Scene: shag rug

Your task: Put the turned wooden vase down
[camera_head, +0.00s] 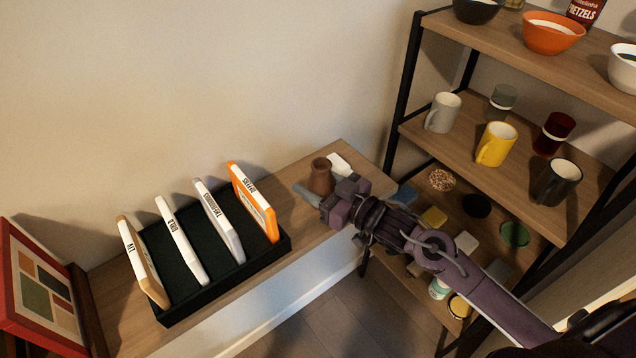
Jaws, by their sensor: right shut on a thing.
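The turned wooden vase (320,177) is brown with a narrow neck. It appears upright at the right end of the wooden ledge, close to the wall. My right gripper (332,196) reaches it from the lower right and is shut on it. The gripper body hides the vase's lower right side, so I cannot tell whether its base touches the ledge (312,234). My left gripper is not in view.
A white object (340,163) lies just behind the vase. A black tray (217,292) with several upright books stands to the left. A framed picture (38,290) is at far left. A shelf rack (480,185) with mugs and bowls stands close on the right.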

